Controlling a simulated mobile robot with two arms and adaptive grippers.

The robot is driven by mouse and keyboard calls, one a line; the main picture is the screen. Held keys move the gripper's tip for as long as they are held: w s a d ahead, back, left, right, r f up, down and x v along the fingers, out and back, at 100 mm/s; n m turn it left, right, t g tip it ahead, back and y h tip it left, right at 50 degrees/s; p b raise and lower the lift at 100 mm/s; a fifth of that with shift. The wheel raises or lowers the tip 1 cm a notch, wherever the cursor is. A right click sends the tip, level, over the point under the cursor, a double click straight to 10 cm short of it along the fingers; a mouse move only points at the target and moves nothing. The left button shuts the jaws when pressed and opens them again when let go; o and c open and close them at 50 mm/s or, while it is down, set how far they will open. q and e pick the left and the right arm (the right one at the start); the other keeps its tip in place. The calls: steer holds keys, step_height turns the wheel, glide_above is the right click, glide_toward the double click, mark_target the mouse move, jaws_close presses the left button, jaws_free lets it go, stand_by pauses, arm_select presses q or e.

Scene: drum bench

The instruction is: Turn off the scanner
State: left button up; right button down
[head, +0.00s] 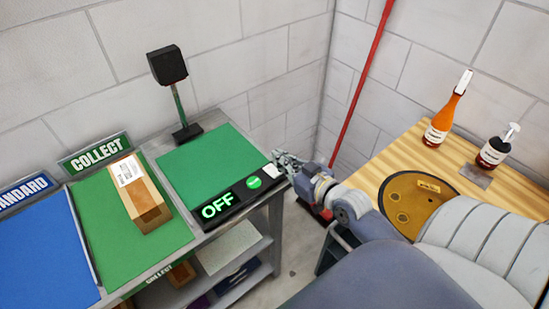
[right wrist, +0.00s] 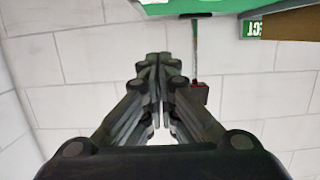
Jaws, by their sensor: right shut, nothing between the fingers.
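The scanner has a black head (head: 167,64) on a green post at the back of a green pad (head: 205,160). Its dark control panel (head: 236,196) runs along the pad's front edge. The display (head: 216,206) reads OFF in bright green letters. A round green button (head: 254,182) and a white switch (head: 270,171) sit to its right. My right gripper (head: 280,158) is at the panel's right end, close to the switch; I cannot tell whether it touches. In the right wrist view its fingers (right wrist: 158,62) are together and empty. My left gripper is not in view.
A brown box (head: 150,207) with a white label lies on the green COLLECT mat (head: 100,226). A blue STANDARD mat (head: 40,255) is further left. A wooden table (head: 395,165) at right holds an orange bottle (head: 446,112) and a dark pump bottle (head: 494,153). A red pipe (head: 366,75) stands in the corner.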

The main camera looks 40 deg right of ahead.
steer(key=v, duration=0.2)
steer(key=r+b+v, duration=0.1)
steer(key=v, duration=0.2)
steer(key=shift+s+r, duration=0.1)
steer(key=shift+s, duration=0.05)
stand_by(0.4)
